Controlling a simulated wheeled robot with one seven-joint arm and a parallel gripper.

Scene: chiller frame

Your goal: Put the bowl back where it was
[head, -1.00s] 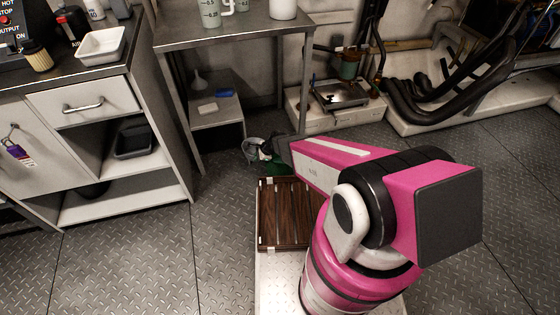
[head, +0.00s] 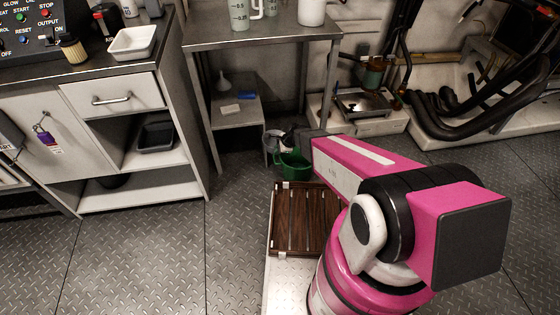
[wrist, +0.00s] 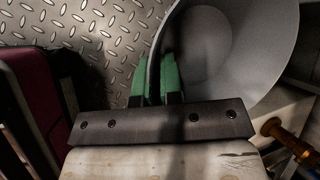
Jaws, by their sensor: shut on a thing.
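The bowl (wrist: 250,40) is grey and fills the upper right of the wrist view, its inside facing the camera. My gripper (wrist: 156,78) is shut on the bowl's rim, with one green fingertip on each side of its wall. In the head view my gripper (head: 303,138) is a small dark shape at the far end of my pink arm, low in front of the steel table. The bowl cannot be told clearly there from the grey and green things around the gripper.
A green container (head: 293,166) is by my gripper, near a grey bin (head: 270,146). A steel table (head: 262,32) with jugs stands behind, a low shelf (head: 237,115) under it. A cabinet (head: 110,97) with a white tray (head: 133,42) stands left. Patterned floor is clear in front.

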